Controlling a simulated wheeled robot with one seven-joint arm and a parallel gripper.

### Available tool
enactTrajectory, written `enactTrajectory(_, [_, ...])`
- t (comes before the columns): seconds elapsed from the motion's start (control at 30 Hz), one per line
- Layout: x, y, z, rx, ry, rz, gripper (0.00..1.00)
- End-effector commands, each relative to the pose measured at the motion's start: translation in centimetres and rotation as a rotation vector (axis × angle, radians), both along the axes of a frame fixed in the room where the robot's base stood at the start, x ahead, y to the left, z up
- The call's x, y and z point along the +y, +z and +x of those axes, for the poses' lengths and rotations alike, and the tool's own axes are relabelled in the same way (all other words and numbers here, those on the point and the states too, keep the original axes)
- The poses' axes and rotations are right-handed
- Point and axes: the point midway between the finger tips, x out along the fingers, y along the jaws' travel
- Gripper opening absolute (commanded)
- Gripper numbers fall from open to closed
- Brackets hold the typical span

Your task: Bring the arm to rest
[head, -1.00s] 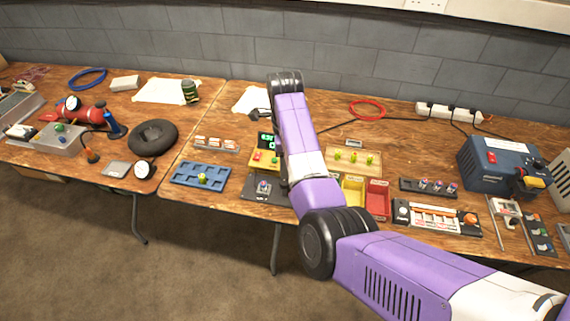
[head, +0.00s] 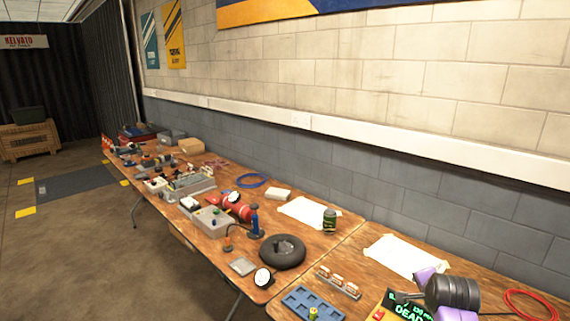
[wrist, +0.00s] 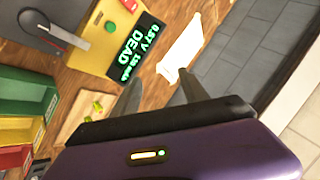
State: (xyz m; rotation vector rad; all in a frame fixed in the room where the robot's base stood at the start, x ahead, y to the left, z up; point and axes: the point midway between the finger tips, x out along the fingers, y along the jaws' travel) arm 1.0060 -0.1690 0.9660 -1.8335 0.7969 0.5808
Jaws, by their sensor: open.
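My purple arm shows at the lower right of the head view, with a dark joint (head: 452,291) beside the tester (head: 408,305). My gripper's fingers are not clear there. In the wrist view my gripper (wrist: 161,90) is open, with two dark fingers apart and nothing between them. The fingers point over the wooden table toward a white sheet (wrist: 181,48) and the grey wall. The yellow tester (wrist: 95,39), its green display reading DEAD, lies to the upper left of the fingers. I cannot tell the gripper's exact height above the table.
A blue tray (head: 310,304), a black ring (head: 283,251), a dark green can (head: 329,220) and a red cable (head: 530,304) lie on the tables. Green and yellow bins (wrist: 28,104) stand left in the wrist view. The block wall (head: 430,160) runs behind; floor at left is open.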

Motion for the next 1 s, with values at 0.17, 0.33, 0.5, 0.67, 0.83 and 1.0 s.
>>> enactTrajectory(0.17, [-0.3, -0.6, -3.2, -0.124, 0.177, -0.282, 0.52])
enactTrajectory(0.33, [1.0, -0.5, -7.5, -0.218, 0.322, -0.529, 0.52])
enactTrajectory(0.5, [3.3, -0.2, -13.0, -0.292, 0.442, -0.735, 0.52])
enactTrajectory(0.67, [5.8, 0.6, -18.7, -0.353, 0.533, -0.893, 0.52])
enactTrajectory(0.83, [8.7, 1.8, -25.2, -0.409, 0.610, -1.022, 0.52])
enactTrajectory(1.0, [11.3, 3.4, -31.7, -0.452, 0.667, -1.110, 0.52])
